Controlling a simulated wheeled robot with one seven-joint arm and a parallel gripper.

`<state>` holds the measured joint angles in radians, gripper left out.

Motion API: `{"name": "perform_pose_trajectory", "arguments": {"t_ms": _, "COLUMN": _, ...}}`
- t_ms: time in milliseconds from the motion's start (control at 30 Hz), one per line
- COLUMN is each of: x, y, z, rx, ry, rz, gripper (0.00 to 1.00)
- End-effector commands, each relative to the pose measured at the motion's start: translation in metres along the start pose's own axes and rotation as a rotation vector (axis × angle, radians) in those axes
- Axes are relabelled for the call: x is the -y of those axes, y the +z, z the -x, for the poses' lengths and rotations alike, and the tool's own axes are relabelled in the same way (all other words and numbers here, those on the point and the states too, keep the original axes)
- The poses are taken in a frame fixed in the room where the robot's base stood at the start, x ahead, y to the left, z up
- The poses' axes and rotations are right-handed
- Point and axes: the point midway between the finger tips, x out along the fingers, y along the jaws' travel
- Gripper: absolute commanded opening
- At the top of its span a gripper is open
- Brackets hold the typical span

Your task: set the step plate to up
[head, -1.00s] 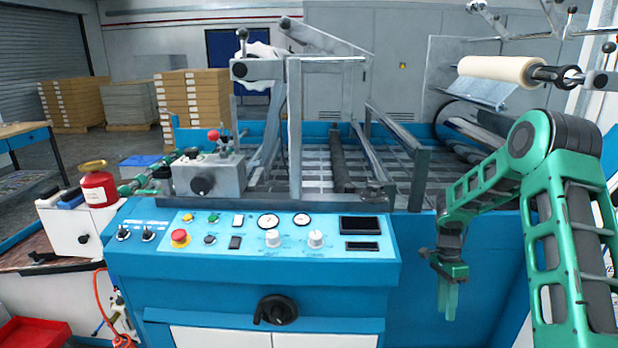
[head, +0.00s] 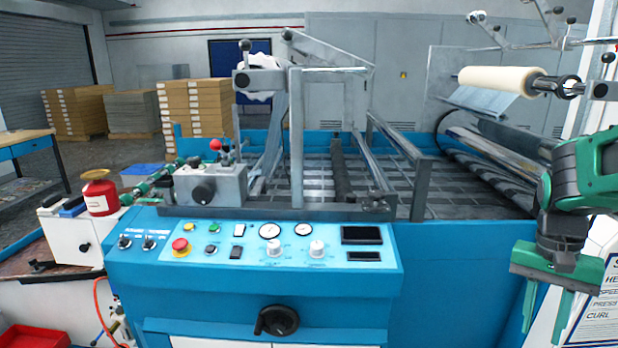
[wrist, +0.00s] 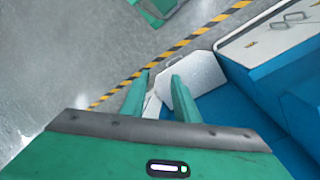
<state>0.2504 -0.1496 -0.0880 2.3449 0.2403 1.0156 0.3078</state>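A pale grey plate (wrist: 200,75) with a small handle at its far edge shows low beside the blue machine in the wrist view. It looks like the step plate, but its exact tilt is hard to tell. It is not seen in the head view. My gripper (head: 545,318) is at the right of the machine in the head view, fingers pointing down. In the wrist view my gripper (wrist: 160,80) has its fingers apart with nothing held between them. The fingertips overlap the plate's near left side in the picture, with no clear contact.
The blue machine's control panel (head: 270,245) and roller bed fill the middle. A cream roll (head: 500,79) on a shaft is above my arm. A sign (head: 598,310) stands behind my gripper. In the wrist view, open floor lies left of a yellow-black stripe (wrist: 172,50).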

Motion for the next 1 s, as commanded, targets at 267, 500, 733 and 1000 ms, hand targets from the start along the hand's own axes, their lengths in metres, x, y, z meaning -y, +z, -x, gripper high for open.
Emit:
{"name": "perform_pose_trajectory", "arguments": {"t_ms": 267, "x": -0.042, "y": 0.067, "z": 0.002, "rx": -0.025, "ry": -0.095, "rz": 0.183, "gripper": 0.28}}
{"name": "perform_pose_trajectory", "arguments": {"t_ms": 500, "x": -0.056, "y": 0.096, "z": -0.005, "rx": -0.036, "ry": -0.144, "rz": 0.278, "gripper": 0.28}}
{"name": "perform_pose_trajectory", "arguments": {"t_ms": 733, "x": -0.057, "y": 0.1, "z": -0.006, "rx": -0.037, "ry": -0.149, "rz": 0.291, "gripper": 0.28}}
{"name": "perform_pose_trajectory", "arguments": {"t_ms": 1000, "x": -0.05, "y": 0.078, "z": -0.013, "rx": -0.042, "ry": -0.125, "rz": 0.25, "gripper": 0.28}}
